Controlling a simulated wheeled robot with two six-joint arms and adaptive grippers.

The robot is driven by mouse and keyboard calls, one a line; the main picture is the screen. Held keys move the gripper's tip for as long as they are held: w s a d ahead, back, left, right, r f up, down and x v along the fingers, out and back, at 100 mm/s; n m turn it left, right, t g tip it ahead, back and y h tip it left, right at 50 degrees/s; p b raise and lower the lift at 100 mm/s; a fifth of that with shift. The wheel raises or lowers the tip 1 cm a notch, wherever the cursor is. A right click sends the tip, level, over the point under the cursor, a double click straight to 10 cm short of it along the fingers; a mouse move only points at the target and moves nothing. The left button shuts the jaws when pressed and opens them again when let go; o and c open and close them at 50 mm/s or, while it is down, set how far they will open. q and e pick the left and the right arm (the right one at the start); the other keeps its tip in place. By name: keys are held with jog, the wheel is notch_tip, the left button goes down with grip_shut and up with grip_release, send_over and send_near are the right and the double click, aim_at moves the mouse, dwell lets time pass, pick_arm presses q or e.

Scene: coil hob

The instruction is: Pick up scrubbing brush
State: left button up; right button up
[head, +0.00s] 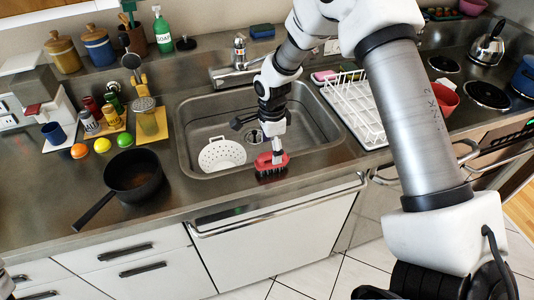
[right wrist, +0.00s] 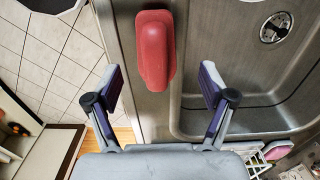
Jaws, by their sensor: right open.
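The scrubbing brush (head: 271,164) has a red top and dark bristles. It rests bristles down on the metal counter at the front edge of the sink. In the right wrist view its red back (right wrist: 155,50) lies just beyond the fingertips, roughly centred between them. My right gripper (head: 277,152) is directly above the brush in the head view, pointing down. In the right wrist view its two fingers (right wrist: 161,80) are spread wide with nothing between them. Whether a finger touches the brush cannot be told.
The sink (head: 310,125) holds a white colander (head: 222,154) and a dark-handled utensil. A black pan (head: 133,176) stands on the counter at left, near several coloured balls. A white dish rack (head: 355,107) stands right of the sink. The counter's front edge is close to the brush.

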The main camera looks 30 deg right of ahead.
jog(key=shift+s+f+p, duration=0.75)
jog(key=shift+f+p, duration=0.15)
jog(key=shift+f, duration=0.05)
jog(key=f, duration=0.1)
jog(key=w+f, duration=0.1)
jog(key=f, duration=0.1)
jog(key=shift+d+f, duration=0.1)
jog(key=shift+f, duration=0.05)
jog(key=shift+w+f, duration=0.2)
jog(key=shift+w, duration=0.05)
jog(key=shift+s+r, duration=0.15)
jog(key=shift+s, duration=0.1)
jog(key=c, duration=0.4)
jog(key=shift+s+r, duration=0.1)
jog(key=shift+s, duration=0.05)
jog(key=c, duration=0.9)
pick_arm(q)
notch_tip(320, 180, up, 2)
jog(key=shift+s+r, duration=0.15)
jog(key=shift+r, duration=0.1)
pick_arm(e)
jog(key=shift+c, duration=0.2)
pick_arm(q)
jog(key=shift+f, duration=0.15)
pick_arm(e)
jog(key=shift+r, duration=0.1)
